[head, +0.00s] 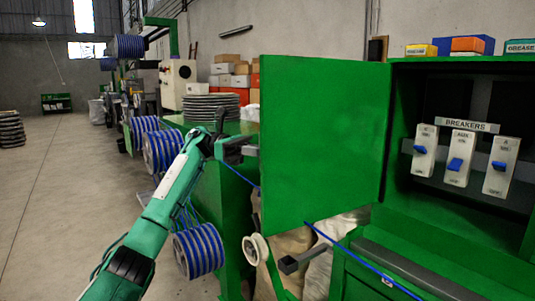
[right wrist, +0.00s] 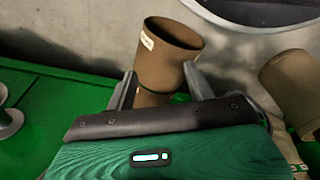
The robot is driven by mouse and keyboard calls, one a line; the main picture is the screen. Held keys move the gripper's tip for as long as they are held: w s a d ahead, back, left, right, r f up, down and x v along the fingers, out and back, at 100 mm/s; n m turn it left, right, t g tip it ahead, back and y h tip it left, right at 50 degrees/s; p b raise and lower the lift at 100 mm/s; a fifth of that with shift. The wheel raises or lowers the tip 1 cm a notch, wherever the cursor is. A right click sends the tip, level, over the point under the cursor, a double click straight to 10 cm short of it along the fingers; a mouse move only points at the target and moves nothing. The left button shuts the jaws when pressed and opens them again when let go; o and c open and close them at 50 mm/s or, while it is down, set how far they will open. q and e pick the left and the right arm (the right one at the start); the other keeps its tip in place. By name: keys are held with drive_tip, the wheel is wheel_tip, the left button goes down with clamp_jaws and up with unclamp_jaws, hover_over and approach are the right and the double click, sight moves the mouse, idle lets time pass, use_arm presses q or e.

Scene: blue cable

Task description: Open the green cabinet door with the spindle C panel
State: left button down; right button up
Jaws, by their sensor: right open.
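The green cabinet (head: 455,218) stands at the right of the head view. Its green door (head: 325,140) is swung open to the left, with the interior showing. Inside, under a BREAKERS label (head: 467,125), are three white breaker switches with blue levers; the left one (head: 425,150) seems to be marked C. My left gripper (head: 246,150) is at the door's free left edge; its fingers are too small and partly overlapped to tell their opening or contact. My right gripper (right wrist: 160,88) is open in the right wrist view, with a brown cylindrical container (right wrist: 166,62) beyond its fingers.
A blue cable (head: 365,262) runs low past the door and along the cabinet front. A white pulley (head: 256,249) and a dark bar (head: 312,256) stand below the door. Blue spools (head: 198,250) line the left side.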

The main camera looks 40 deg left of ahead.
use_arm(q)
drive_tip(key=shift+f, duration=0.1)
drive_tip(key=c, duration=1.6)
unclamp_jaws()
drive_tip(key=shift+a, duration=0.1)
drive_tip(key=a, duration=0.4)
drive_tip(key=s+a, duration=0.1)
drive_tip(key=a, duration=0.8)
drive_tip(key=shift+s+a, duration=0.3)
drive_tip(key=shift+s, duration=0.05)
use_arm(e)
drive_tip(key=shift+w+r, duration=0.45)
drive_tip(key=shift+r, duration=0.1)
